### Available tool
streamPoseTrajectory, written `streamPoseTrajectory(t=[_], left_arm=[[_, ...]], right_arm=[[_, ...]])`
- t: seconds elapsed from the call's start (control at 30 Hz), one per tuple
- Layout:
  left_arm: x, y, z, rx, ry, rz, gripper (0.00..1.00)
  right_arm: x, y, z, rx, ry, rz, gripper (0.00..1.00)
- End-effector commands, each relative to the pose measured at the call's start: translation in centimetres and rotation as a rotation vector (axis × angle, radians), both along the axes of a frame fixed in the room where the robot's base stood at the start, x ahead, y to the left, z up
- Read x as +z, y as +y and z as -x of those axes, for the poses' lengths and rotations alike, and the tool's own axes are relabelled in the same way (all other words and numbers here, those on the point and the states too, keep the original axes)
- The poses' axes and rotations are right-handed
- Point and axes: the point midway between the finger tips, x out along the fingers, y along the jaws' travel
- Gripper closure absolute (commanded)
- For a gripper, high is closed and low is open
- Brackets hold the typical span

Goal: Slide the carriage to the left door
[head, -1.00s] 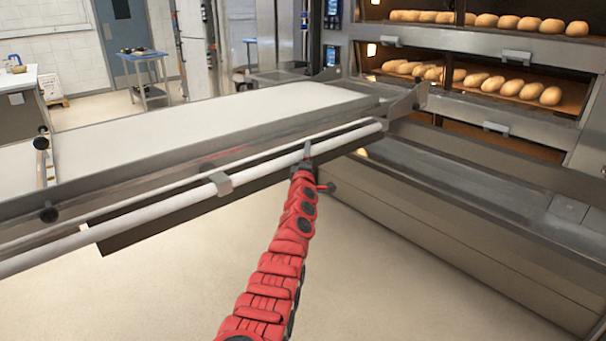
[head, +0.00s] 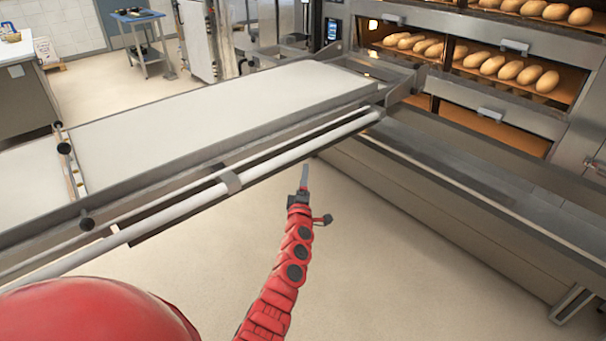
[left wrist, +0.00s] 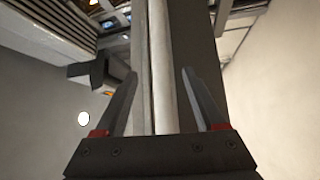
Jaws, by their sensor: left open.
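The carriage (head: 215,110) is a long loader with a pale belt and metal sides. It runs from the lower left to the oven front. A white round handle rail (head: 300,142) runs along its near side. Its far end stands by the left oven door (head: 405,42), whose deck holds loaves. My left gripper (head: 304,178) is open and empty, just below and in front of the rail in the head view, apart from it. In the left wrist view the rail (left wrist: 160,60) passes between the open fingers (left wrist: 159,73), with depth unclear. My right gripper is out of view.
The right oven deck (head: 512,68) also holds loaves. A long metal ledge (head: 440,165) runs along the oven front. A small blue-topped table (head: 138,16) stands at the back left. The pale floor (head: 370,260) below the carriage is clear.

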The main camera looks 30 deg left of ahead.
Motion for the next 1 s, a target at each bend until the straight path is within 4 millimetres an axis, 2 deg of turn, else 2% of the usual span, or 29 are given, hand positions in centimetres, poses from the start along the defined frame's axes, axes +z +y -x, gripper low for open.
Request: streamPoseTrajectory(t=[0.03,0.23,0.83,0.93,0.97,1.0], left_arm=[[0.0,-0.2,0.7,0.000,0.003,0.001,0.28],[-0.3,-0.9,1.9,0.002,0.000,0.001,0.28],[-0.5,-0.9,2.3,0.011,0.000,-0.013,0.28],[-0.6,-0.9,4.1,0.068,0.001,-0.113,0.28],[-0.5,-1.0,5.1,0.099,-0.002,-0.168,0.28],[-0.3,-1.3,7.0,0.149,-0.010,-0.260,0.28]], right_arm=[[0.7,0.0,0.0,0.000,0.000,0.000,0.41],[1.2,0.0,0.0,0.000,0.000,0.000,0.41],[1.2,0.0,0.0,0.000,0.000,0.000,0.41],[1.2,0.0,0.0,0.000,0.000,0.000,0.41],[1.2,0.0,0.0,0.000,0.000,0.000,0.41],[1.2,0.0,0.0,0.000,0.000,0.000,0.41]])
